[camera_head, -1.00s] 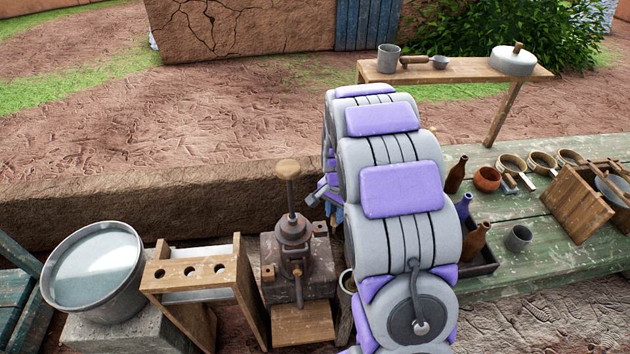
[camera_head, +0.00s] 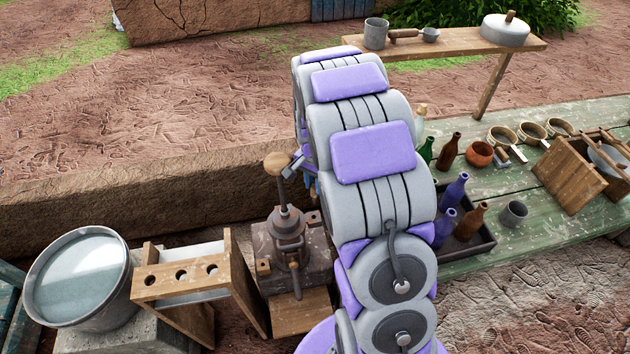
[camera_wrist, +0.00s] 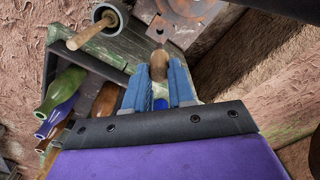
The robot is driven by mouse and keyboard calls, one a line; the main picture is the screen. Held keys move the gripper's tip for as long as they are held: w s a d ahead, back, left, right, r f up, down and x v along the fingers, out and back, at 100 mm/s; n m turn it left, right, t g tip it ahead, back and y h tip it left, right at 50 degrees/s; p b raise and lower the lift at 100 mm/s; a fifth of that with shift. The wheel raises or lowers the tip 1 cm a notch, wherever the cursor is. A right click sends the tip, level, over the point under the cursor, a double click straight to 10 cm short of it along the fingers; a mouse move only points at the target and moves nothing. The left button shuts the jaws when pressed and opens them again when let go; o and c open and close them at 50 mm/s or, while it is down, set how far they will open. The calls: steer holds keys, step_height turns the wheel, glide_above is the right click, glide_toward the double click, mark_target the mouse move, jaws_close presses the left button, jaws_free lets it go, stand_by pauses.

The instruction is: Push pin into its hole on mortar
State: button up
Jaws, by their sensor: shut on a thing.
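The mortar (camera_head: 288,228) is a dark metal device with a round wooden knob (camera_head: 277,163) on top of its upright rod, standing on a stone block. My gripper (camera_wrist: 159,66) has blue fingers, closed around a brown wooden piece (camera_wrist: 158,62) that seems to be the pin. In the head view, my gripper is just right of the knob and mostly hidden behind my arm. Part of the mortar's metal plate (camera_wrist: 182,10) shows beyond the fingers in the wrist view.
A wooden rack (camera_head: 182,275) with three holes and a bucket of water (camera_head: 75,278) stand left of the mortar. Bottles (camera_head: 452,192), cups and a wooden box (camera_head: 573,180) are on the green table at right. Open ground lies behind the stone ledge (camera_head: 100,208).

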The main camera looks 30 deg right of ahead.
mark_target(314, 196)
steer(key=shift+a+f, duration=0.1)
steer(key=shift+a, duration=0.2)
steer(key=shift+a+f, duration=0.1)
steer(key=shift+f, duration=0.4)
steer(key=shift+d+f+b, duration=0.2)
steer(key=shift+f, duration=0.75)
steer(key=shift+d+f+b, duration=0.15)
steer(key=shift+d+f, duration=0.05)
steer(key=shift+f, duration=0.75)
steer(key=shift+a+f, duration=0.2)
steer(key=shift+f, duration=0.2)
steer(key=shift+p, duration=0.3)
steer(key=shift+f+b, duration=0.45)
steer(key=shift+f, duration=2.35)
steer(key=o, duration=1)
